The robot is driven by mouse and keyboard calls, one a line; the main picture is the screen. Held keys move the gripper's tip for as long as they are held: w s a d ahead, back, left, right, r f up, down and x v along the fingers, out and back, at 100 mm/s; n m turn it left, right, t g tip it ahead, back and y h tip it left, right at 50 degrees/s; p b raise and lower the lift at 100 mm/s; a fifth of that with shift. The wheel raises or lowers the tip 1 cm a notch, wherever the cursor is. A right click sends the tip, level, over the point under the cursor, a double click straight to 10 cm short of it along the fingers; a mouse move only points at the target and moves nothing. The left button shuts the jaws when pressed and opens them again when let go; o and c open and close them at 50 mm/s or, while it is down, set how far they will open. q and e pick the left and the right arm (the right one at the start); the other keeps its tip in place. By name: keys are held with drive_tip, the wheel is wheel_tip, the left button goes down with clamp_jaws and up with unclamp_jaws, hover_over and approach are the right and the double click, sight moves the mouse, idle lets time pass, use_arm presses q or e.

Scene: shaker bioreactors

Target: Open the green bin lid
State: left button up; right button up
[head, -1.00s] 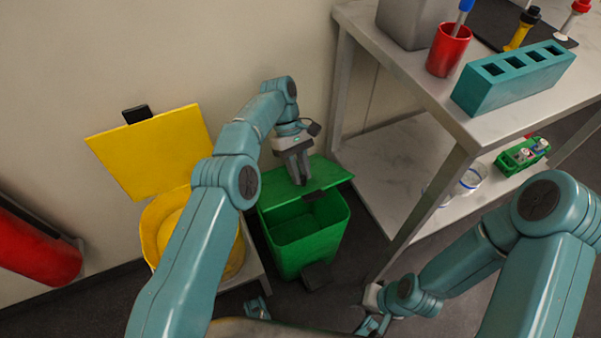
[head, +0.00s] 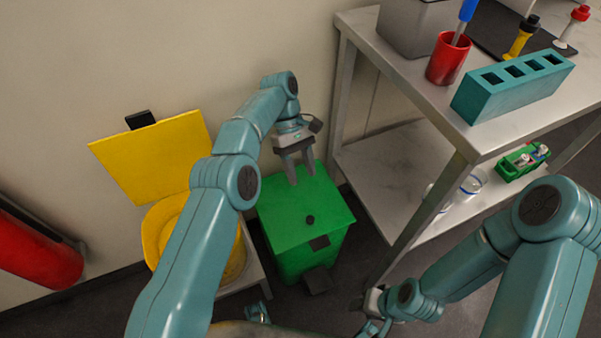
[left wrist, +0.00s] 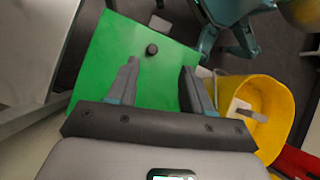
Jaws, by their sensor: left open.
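The green bin (head: 305,262) stands on the floor between the yellow bin and the table. Its green lid (head: 290,212) is down over the opening, with a small black knob (head: 310,219) near the front. My left gripper (head: 298,179) is open and empty above the back part of the lid. In the left wrist view the lid (left wrist: 130,65) lies beyond the two spread fingers (left wrist: 160,82), and the knob (left wrist: 152,49) shows past them. I cannot tell whether a fingertip touches the lid.
The yellow bin (head: 155,228) stands left of the green bin, with its yellow lid (head: 152,155) raised. A metal table (head: 462,140) stands close on the right, its leg near the green bin. A red cylinder (head: 38,250) is at far left.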

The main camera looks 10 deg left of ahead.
use_arm(q)
wheel_tip(320, 180, up, 17)
drive_tip(key=p, duration=1.1)
drive_tip(key=shift+p, duration=0.35)
drive_tip(key=shift+f, duration=0.1)
drive_tip(key=s+f+m+t+p, duration=0.2)
drive_tip(key=s+f, duration=0.1)
drive_tip(key=f, duration=0.4)
drive_tip(key=s+f+m+t+p, duration=0.1)
drive_tip(key=s+f+p, duration=0.2)
drive_tip(key=f, duration=0.5)
drive_tip(key=s+a+r+m+t+p, duration=0.1)
drive_tip(key=s+m, duration=0.1)
drive_tip(key=s, duration=0.8)
drive_tip(key=s+a+r+m+t+p, duration=0.1)
drive_tip(key=s+a+m+t+p, duration=0.1)
drive_tip(key=s, duration=0.9)
drive_tip(key=shift+a+r+m, duration=0.15)
drive_tip(key=shift+m, duration=0.15)
